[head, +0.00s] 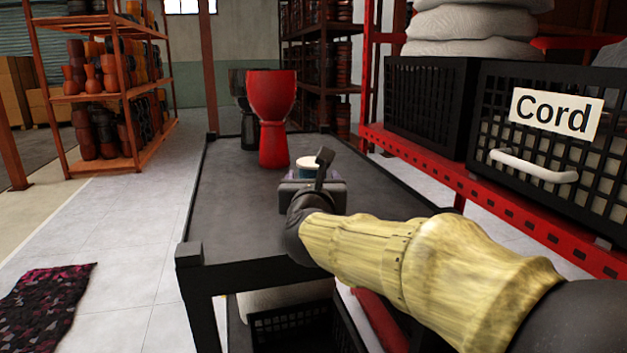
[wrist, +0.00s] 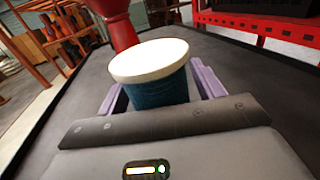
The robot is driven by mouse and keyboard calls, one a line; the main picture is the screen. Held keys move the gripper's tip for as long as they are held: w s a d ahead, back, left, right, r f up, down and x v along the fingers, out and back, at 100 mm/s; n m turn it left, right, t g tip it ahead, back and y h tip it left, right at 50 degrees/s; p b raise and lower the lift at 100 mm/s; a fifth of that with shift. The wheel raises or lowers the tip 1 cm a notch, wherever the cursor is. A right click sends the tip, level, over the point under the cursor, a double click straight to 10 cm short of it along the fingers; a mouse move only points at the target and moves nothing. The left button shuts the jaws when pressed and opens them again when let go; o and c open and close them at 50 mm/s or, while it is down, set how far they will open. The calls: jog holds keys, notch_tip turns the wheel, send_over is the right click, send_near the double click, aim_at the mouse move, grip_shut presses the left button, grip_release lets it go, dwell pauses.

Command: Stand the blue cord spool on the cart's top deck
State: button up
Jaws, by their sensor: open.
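The blue cord spool (wrist: 160,88) has a white top flange and sits upright between the fingers of my gripper (wrist: 158,92). The purple fingers are open, one on each side of it. In the head view, the spool (head: 308,164) shows its pale top and a bit of blue over the middle of the cart's dark top deck (head: 228,190), just beyond my gripper (head: 312,184). The gripper hides the spool's base, so its contact with the deck cannot be seen.
A red goblet drum (head: 271,115) stands on the deck behind the spool, with a black drum (head: 247,115) behind it. A red rack with a black "Cord" crate (head: 540,150) runs along the right. The deck's left side is clear.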

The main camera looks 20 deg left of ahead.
jog(key=shift+r, duration=0.1)
jog(key=p+v, duration=0.1)
jog(key=v, duration=1.1)
dwell(0.4)
jog(key=shift+d, duration=0.1)
